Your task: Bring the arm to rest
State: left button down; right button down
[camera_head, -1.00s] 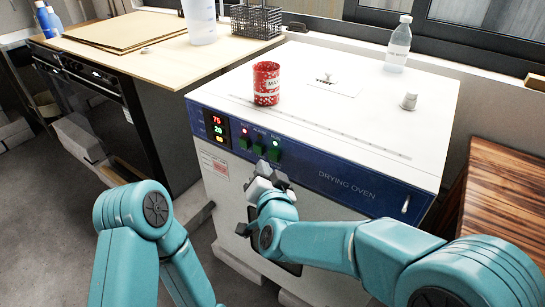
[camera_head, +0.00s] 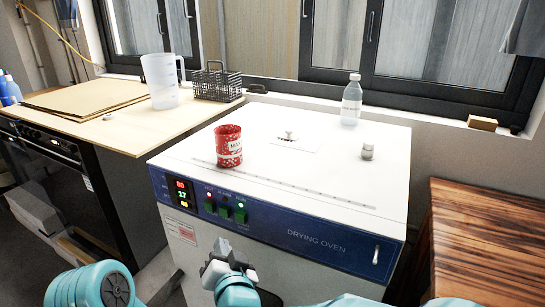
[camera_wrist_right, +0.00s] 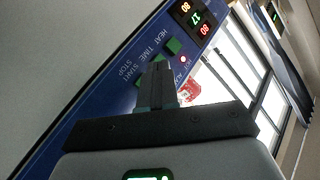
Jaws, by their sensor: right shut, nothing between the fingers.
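My right gripper (camera_head: 222,254) is in front of the drying oven (camera_head: 300,170), below its blue control panel (camera_head: 310,238). Its jaws are shut with nothing between them. In the right wrist view the shut fingers (camera_wrist_right: 158,70) stand before the panel, over the area of the green buttons (camera_wrist_right: 172,47); I cannot tell whether they touch it. Part of my left arm shows at the lower left of the head view, but its gripper is out of view. The oven's display (camera_head: 182,194) is lit with red, green and yellow numbers.
To the left, a wooden counter (camera_head: 130,128) holds a pitcher (camera_head: 161,80) and a wire basket (camera_head: 213,84). A striped wooden table (camera_head: 490,235) is at the right.

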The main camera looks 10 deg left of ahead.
jog(key=d+f+g+h, duration=0.1)
jog(key=d+f+g, duration=0.1)
jog(key=d+f, duration=0.45)
jog(key=d+f+g+h, duration=0.15)
jog(key=d+f, duration=0.25)
jog(key=f, duration=0.5)
jog(key=s+d+f+g, duration=0.3)
jog(key=s+d+f, duration=0.3)
jog(key=f, duration=0.2)
jog(key=s+d+f+g, duration=0.4)
jog(key=s+d+f, duration=0.2)
jog(key=d+f, duration=0.15)
jog(key=s+d+f+g+p, duration=0.1)
jog(key=s+d+f+g, duration=0.1)
jog(key=s, duration=0.4)
jog(key=s+d+f+g+p, duration=0.1)
jog(key=s+d+g, duration=0.1)
jog(key=s, duration=0.4)
notch_tip(320, 180, up, 14)
jog(key=p, duration=1.4)
jog(key=shift+a+r, duration=0.2)
